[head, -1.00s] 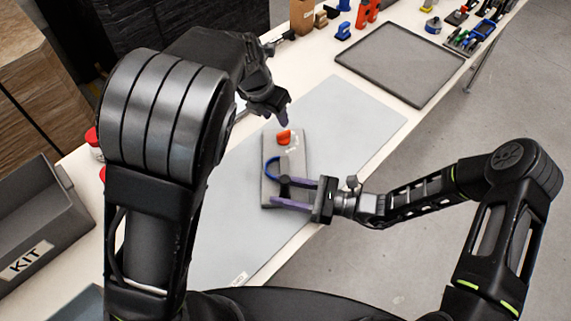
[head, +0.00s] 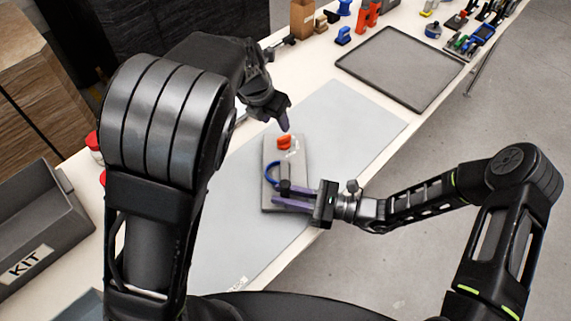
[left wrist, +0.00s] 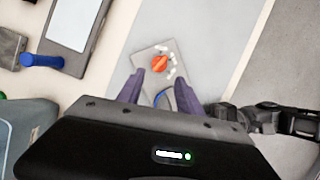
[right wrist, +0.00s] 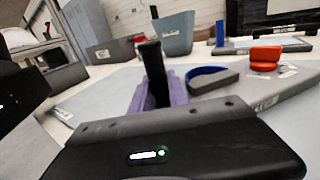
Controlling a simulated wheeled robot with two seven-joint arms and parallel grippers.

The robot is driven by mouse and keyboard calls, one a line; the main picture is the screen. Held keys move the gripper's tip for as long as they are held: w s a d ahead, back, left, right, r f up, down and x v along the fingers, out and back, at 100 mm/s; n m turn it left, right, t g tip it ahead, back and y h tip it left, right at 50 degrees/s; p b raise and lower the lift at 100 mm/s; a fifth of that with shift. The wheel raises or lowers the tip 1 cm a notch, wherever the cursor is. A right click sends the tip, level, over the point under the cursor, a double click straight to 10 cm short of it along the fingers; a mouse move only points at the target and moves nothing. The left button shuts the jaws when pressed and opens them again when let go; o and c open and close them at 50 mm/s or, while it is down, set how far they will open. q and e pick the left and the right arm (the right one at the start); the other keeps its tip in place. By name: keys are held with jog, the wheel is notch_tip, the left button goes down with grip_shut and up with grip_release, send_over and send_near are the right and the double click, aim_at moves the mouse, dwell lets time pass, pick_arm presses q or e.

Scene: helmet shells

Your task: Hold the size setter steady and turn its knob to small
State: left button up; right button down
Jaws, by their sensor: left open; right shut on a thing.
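The size setter (head: 290,170) is a flat grey board on the grey mat, with an orange knob (head: 284,142), pale marks beside the knob and a blue arc (head: 272,172). My right gripper (head: 283,195) is shut on the black upright handle (right wrist: 154,70) at the setter's near end. My left gripper (head: 284,127) is open, just above the orange knob in the head view. In the left wrist view the knob (left wrist: 160,63) shows beyond and between the two purple fingers, with a gap to each. I cannot read the marks.
The grey mat (head: 340,115) is mostly clear around the setter. An empty dark tray (head: 400,68) lies at the back right, with several small parts and tools behind it. A grey KIT bin (head: 45,235) stands at the left. The table's edge runs close to the setter's right.

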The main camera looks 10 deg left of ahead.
aim_at(284, 137)
pick_arm(q)
jog(key=shift+o, duration=1.4)
jog(key=shift+a+f+n, duration=0.15)
jog(key=shift+a+f, duration=0.15)
jog(key=shift+a, duration=0.25)
jog(key=shift+a+f+n, duration=0.15)
jog(key=shift+a+f, duration=0.1)
jog(key=shift+a, duration=0.3)
jog(key=shift+o, duration=0.2)
jog(key=x, duration=0.2)
jog(key=shift+w+a+f, duration=0.15)
jog(key=shift+a+f, duration=0.05)
jog(key=shift+f, duration=0.05)
jog(key=d+m, duration=0.1)
jog(key=m, duration=0.1)
jog(key=w+d+m+g, duration=0.1)
jog(key=m, duration=0.2)
jog(key=d+m+g, duration=0.1)
jog(key=d+m, duration=0.1)
jog(key=shift+w+d+f+m+h, duration=0.1)
jog(key=shift+w+f+m+h, duration=0.2)
jog(key=shift+m, duration=0.1)
notch_tip(284, 137, up, 7)
jog(key=m+g+y, duration=0.1)
jog(key=m+y, duration=0.1)
jog(key=m, duration=1.4)
jog(key=shift+w+y, duration=0.3)
jog(key=shift+w, duration=0.05)
notch_tip(284, 137, down, 12)
jog(key=shift+r, duration=0.1)
